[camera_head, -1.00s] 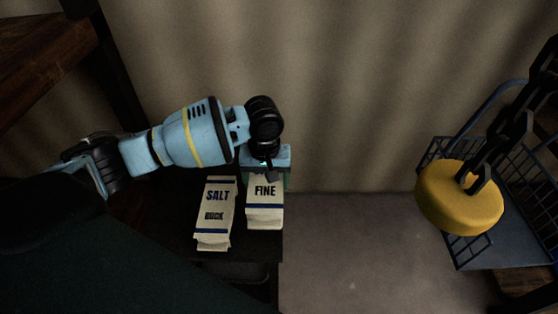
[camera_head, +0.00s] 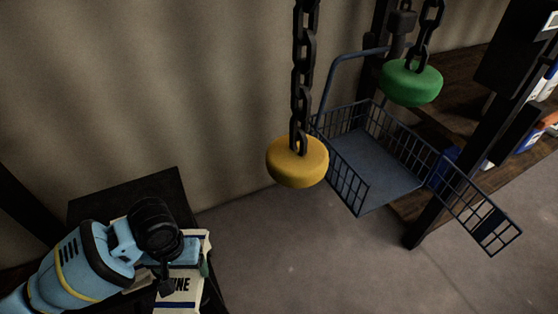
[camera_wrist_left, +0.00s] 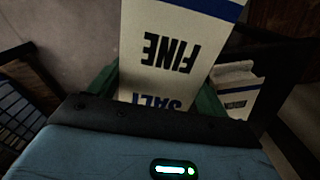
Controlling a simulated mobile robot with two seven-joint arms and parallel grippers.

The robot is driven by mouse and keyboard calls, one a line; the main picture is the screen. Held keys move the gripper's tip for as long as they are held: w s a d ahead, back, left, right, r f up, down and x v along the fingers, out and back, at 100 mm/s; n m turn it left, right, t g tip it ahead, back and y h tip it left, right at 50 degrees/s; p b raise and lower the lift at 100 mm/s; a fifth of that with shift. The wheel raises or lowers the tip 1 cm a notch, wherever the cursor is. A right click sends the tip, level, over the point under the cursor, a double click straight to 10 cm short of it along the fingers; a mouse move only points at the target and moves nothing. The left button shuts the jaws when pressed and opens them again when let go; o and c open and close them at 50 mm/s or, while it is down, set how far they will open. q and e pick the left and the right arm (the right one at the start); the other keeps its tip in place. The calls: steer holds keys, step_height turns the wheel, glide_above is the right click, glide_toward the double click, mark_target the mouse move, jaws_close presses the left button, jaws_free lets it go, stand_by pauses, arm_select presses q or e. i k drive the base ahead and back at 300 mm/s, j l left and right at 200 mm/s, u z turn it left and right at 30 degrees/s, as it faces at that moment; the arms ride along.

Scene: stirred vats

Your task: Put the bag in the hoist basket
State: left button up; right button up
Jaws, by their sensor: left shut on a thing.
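My left gripper (camera_head: 178,262) is shut on the white salt bag marked FINE (camera_head: 180,288), at the lower left of the head view. The bag also shows in the left wrist view (camera_wrist_left: 172,45), upside down there, between green fingers. I cannot tell whether it is clear of the dark table. The hoist basket (camera_head: 375,168) is a blue-grey wire basket with a flat floor and a tall handle, right of centre in the head view. It looks empty and is well away from the bag. My right gripper is not in view.
A yellow weight (camera_head: 297,162) hangs on a chain at the basket's left side, and a green weight (camera_head: 411,82) hangs behind it. A second bag (camera_wrist_left: 236,88) is near the held one. The dark table (camera_head: 130,195) is at left. Floor (camera_head: 290,240) between is clear.

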mark_target(373, 170)
steer(key=i+l+u, duration=0.3)
steer(key=l, duration=1.4)
steer(key=l+u, duration=0.35)
steer(key=l, duration=1.3)
steer(key=i+l+z, duration=0.15)
steer(key=i+z, duration=0.15)
